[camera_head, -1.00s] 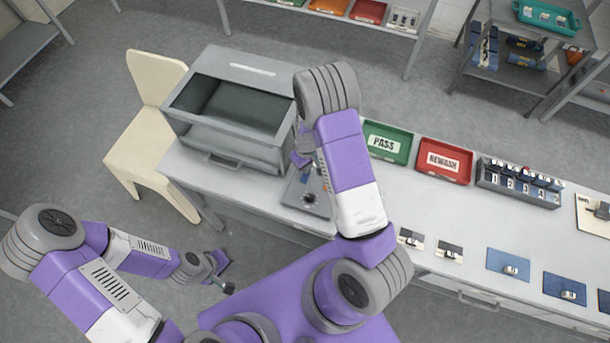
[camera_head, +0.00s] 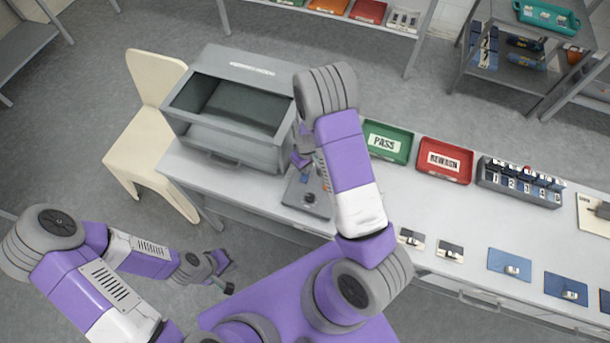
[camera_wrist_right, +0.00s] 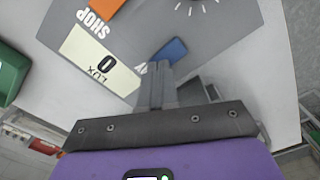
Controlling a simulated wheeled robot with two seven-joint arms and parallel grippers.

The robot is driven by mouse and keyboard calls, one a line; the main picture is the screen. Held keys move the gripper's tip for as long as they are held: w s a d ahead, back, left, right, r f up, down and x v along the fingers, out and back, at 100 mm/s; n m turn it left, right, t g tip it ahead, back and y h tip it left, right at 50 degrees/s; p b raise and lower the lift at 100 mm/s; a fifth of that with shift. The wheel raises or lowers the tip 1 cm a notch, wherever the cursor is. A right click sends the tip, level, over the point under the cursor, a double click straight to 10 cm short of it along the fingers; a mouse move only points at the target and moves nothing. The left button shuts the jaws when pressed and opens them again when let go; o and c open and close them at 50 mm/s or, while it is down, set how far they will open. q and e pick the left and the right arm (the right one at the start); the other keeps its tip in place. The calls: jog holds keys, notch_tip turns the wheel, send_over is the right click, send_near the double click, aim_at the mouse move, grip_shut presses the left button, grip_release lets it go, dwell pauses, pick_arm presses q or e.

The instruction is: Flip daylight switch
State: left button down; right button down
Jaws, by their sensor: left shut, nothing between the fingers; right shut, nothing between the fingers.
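The grey control panel (camera_head: 296,198) lies on the bench in front of the washer box, partly hidden by my right arm. In the right wrist view it shows a blue switch (camera_wrist_right: 172,51), an orange switch (camera_wrist_right: 105,14), the word SHOP and a pale display (camera_wrist_right: 101,63) reading 0 LUX. A label beside the blue switch is mostly hidden. My right gripper (camera_wrist_right: 158,70) is shut and empty, its fingertips close to the blue switch; whether they touch it I cannot tell. My left gripper (camera_head: 224,275) is shut and empty, low and left of the bench.
A grey open-topped box (camera_head: 232,110) stands on the bench behind the panel. A green PASS tray (camera_head: 388,142), a red REWASH tray (camera_head: 445,160) and a numbered rack (camera_head: 520,182) stand to the right. A cream chair (camera_head: 155,140) is at the left.

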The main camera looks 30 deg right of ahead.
jog(key=shift+f+b, duration=0.45)
jog(key=shift+f, duration=0.15)
jog(key=shift+r, duration=0.1)
jog(key=shift+r+p, duration=2.65)
jog(key=shift+r, duration=0.8)
jog(key=shift+s+f, duration=0.1)
